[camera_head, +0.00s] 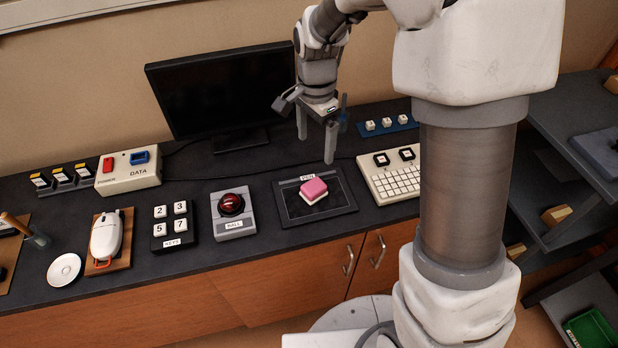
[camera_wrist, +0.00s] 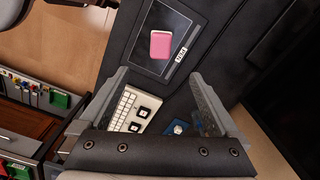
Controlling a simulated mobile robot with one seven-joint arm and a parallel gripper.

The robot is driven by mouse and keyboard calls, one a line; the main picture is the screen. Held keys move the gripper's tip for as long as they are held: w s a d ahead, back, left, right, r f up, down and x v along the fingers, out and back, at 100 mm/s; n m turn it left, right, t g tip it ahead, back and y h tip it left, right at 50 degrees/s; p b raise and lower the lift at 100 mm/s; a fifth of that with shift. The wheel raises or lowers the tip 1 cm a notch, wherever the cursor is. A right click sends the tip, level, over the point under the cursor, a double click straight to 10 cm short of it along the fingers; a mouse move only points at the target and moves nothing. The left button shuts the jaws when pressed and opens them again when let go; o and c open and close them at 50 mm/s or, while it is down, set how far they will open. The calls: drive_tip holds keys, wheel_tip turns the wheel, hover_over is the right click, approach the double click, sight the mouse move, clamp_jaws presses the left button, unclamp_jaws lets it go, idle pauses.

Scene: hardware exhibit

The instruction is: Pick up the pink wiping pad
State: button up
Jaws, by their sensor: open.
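The pink wiping pad (camera_head: 313,189) has a pink top and a pale underside. It lies on the dark pen tablet (camera_head: 290,213) on the counter. It also shows in the wrist view (camera_wrist: 160,45), near the top, beyond the fingertips. My gripper (camera_head: 317,149) is open and empty, pointing down above and behind the pad, apart from it. In the wrist view the two fingers (camera_wrist: 158,88) stand wide apart with no object held between them.
A white keypad (camera_head: 393,180) stands right of the tablet, and a red trackball (camera_head: 232,206) stands left of it. A black monitor (camera_head: 222,90) stands behind. A number key block (camera_head: 172,226) and a white mouse (camera_head: 106,236) lie further left.

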hover_over(314, 185)
drive_tip(key=f, duration=0.5)
drive_tip(key=f+b, duration=0.1)
drive_tip(key=f, duration=0.4)
drive_tip(key=shift+s+d+f, duration=0.1)
drive_tip(key=shift+s+f, duration=0.05)
drive_tip(key=shift+s, duration=0.05)
drive_tip(key=shift+w+f, duration=0.15)
drive_tip(key=shift+f, duration=2.9)
clamp_jaws()
drive_tip(key=shift+r, duration=0.15)
wheel_tip(314, 185, up, 4)
drive_tip(key=shift+r, duration=0.1)
drive_tip(key=s+d+r, duration=0.2)
drive_tip(key=d+r, duration=0.4)
drive_tip(key=d, duration=0.5)
drive_tip(key=shift+r, duration=0.3)
